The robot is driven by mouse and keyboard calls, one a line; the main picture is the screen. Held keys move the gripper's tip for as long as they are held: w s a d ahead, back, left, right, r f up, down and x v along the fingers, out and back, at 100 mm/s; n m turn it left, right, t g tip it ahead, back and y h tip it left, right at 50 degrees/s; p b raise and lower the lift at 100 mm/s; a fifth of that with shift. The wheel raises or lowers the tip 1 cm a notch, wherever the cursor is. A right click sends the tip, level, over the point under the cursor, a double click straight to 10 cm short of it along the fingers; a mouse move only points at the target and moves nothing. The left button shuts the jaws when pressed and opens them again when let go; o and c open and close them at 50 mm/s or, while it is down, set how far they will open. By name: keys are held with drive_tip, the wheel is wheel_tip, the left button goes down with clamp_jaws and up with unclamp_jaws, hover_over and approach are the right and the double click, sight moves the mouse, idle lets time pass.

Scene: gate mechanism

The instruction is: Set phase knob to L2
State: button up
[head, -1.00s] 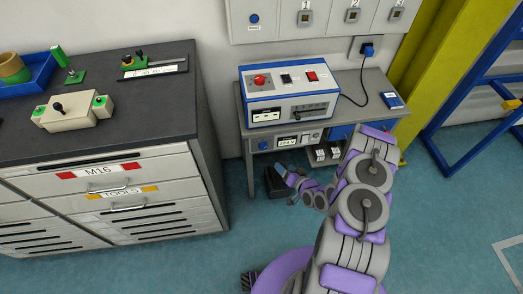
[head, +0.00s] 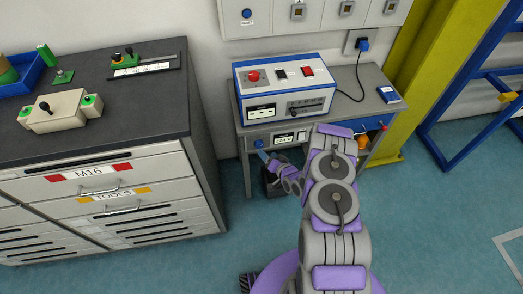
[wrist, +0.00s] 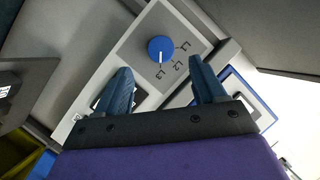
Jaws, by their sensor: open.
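The phase knob (wrist: 160,48) is a round blue dial on a light grey panel in the wrist view. The labels L1, L2 and L3 are printed beside it. Its white pointer mark faces the L3 label. My gripper (wrist: 161,72) is open, with its two blue fingers on either side of the label area and the knob just beyond their tips. Nothing is between the fingers. In the head view my gripper (head: 264,157) is small, low in front of the bench's lower panel (head: 283,138). I cannot tell contact with the knob there.
A blue and white control box (head: 285,92) with a red button stands on the grey bench (head: 375,105). A yellow post (head: 415,90) and blue frame stand on the right. The floor in front is clear.

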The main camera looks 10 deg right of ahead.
sight(259, 146)
drive_tip(key=b+x, duration=0.1)
drive_tip(key=x, duration=0.5)
drive_tip(key=shift+w+a+f+b, duration=0.1)
drive_tip(key=shift+w+f+b, duration=0.05)
drive_tip(key=shift+w+b, duration=0.2)
drive_tip(key=shift+c, duration=0.3)
drive_tip(key=c, duration=1)
drive_tip(key=shift+p, duration=0.4)
drive_tip(key=n+h+p, duration=0.1)
drive_tip(key=p, duration=0.1)
drive_tip(key=n+p, duration=0.1)
drive_tip(key=p, duration=0.1)
drive_tip(key=shift+a+r+n+g+h, duration=0.15)
drive_tip(key=shift+r+n+g+h, duration=0.15)
drive_tip(key=shift+r+h, duration=0.1)
drive_tip(key=n+p, duration=0.1)
drive_tip(key=n+h+p, duration=0.1)
drive_tip(key=p, duration=0.1)
drive_tip(key=shift+a+f+h, duration=0.15)
drive_tip(key=shift+a+h, duration=0.05)
drive_tip(key=shift+h, duration=0.1)
drive_tip(key=shift+f+n+h+p, duration=0.1)
drive_tip(key=shift+n+h+p, duration=0.7)
drive_tip(key=shift+n+p, duration=0.1)
